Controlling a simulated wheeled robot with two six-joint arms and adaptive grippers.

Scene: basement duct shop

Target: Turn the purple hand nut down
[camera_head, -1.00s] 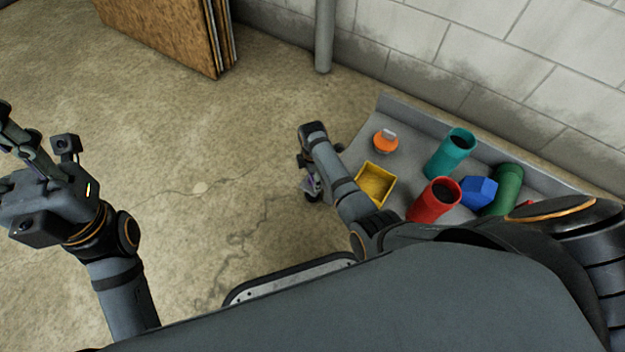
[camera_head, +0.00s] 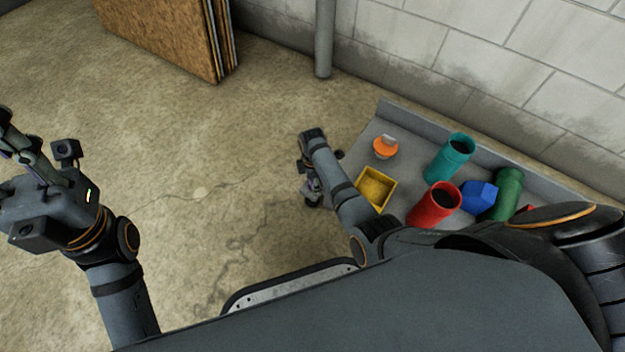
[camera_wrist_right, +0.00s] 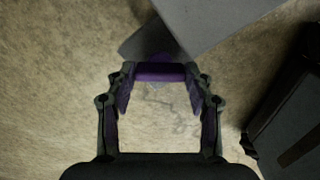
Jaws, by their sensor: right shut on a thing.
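The purple hand nut (camera_wrist_right: 160,73) shows in the right wrist view as a purple bar spanning the gap between my fingertips. My right gripper (camera_wrist_right: 160,80) is shut on it, one finger at each end. In the head view my right gripper (camera_head: 312,190) is just off the left side of the grey bench, and mostly hidden by its own wrist; the nut cannot be made out clearly there. My left gripper (camera_head: 18,140) is raised at the far left, away from the bench. Its fingers are seen edge-on, so its opening is unclear.
The grey bench (camera_head: 375,130) holds a yellow bin (camera_head: 362,200), an orange knobbed piece (camera_head: 385,150), teal (camera_head: 449,160) and red (camera_head: 434,207) tubes, a blue block (camera_head: 479,197) and a green pipe (camera_head: 508,190). A block wall (camera_head: 430,60) stands behind.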

